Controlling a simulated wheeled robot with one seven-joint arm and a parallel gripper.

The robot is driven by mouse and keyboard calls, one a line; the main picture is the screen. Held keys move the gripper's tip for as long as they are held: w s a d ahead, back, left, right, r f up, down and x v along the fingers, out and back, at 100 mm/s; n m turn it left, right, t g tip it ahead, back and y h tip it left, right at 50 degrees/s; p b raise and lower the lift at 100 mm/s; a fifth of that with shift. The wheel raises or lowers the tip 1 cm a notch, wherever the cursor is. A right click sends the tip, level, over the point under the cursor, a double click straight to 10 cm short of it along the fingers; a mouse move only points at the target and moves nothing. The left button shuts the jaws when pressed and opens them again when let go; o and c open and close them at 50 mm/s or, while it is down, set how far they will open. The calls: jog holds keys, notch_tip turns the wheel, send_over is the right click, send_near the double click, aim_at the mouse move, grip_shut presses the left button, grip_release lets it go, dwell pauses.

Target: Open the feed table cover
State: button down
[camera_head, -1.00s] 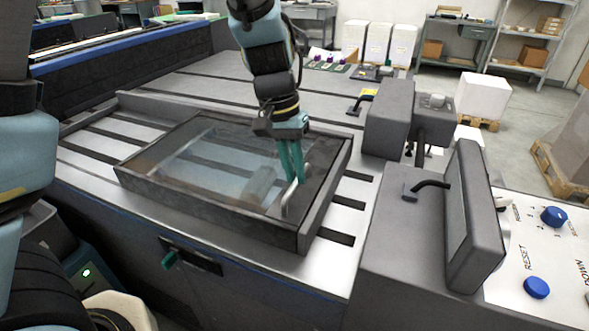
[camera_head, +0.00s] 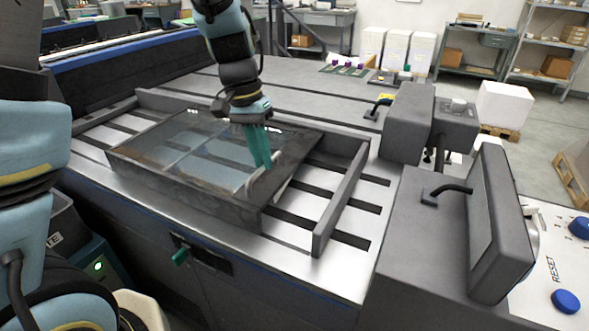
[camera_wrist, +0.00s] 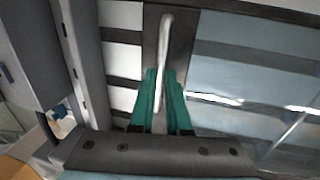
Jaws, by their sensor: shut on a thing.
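The feed table cover (camera_head: 185,150) is a dark frame with a clear pane, lying over the slotted feed table (camera_head: 335,215). Its right side stands apart from the fixed right rail (camera_head: 343,200), with bare slots showing between them. A pale bar handle (camera_head: 250,184) stands near the cover's right end. My gripper (camera_head: 262,163) has teal fingers shut on this handle. In the wrist view the handle (camera_wrist: 164,50) runs up between the two teal fingers (camera_wrist: 160,100), with the clear pane to its right.
A grey block (camera_head: 408,122) and an upright grey panel (camera_head: 497,225) with a bent black handle stand to the right. Blue knobs (camera_head: 566,301) sit on a white control panel at the lower right. A small teal handle (camera_head: 181,257) sticks out of the front face.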

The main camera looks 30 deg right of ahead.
send_over(193, 156)
dwell(0.3)
jog(key=c, duration=0.9)
grip_release()
jog(key=shift+s, duration=0.1)
jog(key=shift+r, duration=0.1)
jog(key=r, duration=0.3)
jog(key=w+r+b, duration=0.1)
jog(key=r, duration=0.3)
jog(key=a+r, duration=0.1)
jog(key=r, duration=0.2)
jog(key=shift+w+a+r, duration=0.1)
jog(key=shift+w+r, duration=0.15)
jog(key=shift+w, duration=0.15)
jog(key=s+a+f+n+t, duration=0.1)
jog(key=s+a+f+n, duration=0.2)
jog(key=s+a, duration=0.2)
jog(key=s+a+f+n+t, duration=0.1)
jog(key=s+a+f+n, duration=0.2)
jog(key=s+a, duration=0.3)
jog(key=s+a+f+n+t+y+p, duration=0.1)
jog(key=s+a+f+n, duration=0.3)
jog(key=s+a, duration=0.2)
jog(key=shift+f, duration=0.1)
